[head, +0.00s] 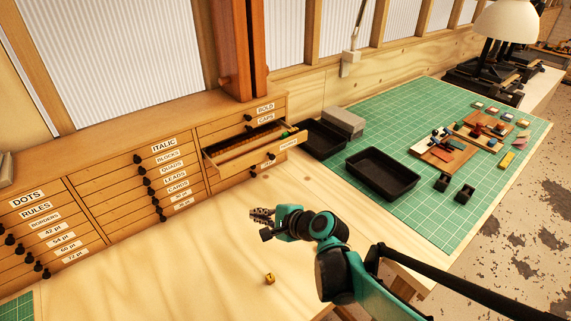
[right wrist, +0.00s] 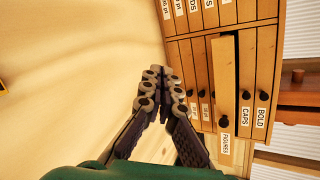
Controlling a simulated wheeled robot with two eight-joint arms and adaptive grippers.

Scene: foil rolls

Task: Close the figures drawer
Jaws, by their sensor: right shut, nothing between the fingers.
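The figures drawer (head: 278,150) is pulled out from the right-hand section of the wooden cabinet, with its inside showing from above. In the right wrist view, its front (right wrist: 224,85) juts out beyond its neighbours and bears a FIGURES label and a dark knob. My right gripper (head: 257,218) is shut and empty over the wooden tabletop, in front of the drawer and apart from it. In the right wrist view, its fingers (right wrist: 161,78) meet, with the drawer front to their right. My left gripper is not in view.
The cabinet (head: 110,190) holds several labelled drawers with dark knobs. Black trays (head: 383,173) and a grey box (head: 343,122) stand right of the drawer, on the green mat (head: 430,220).

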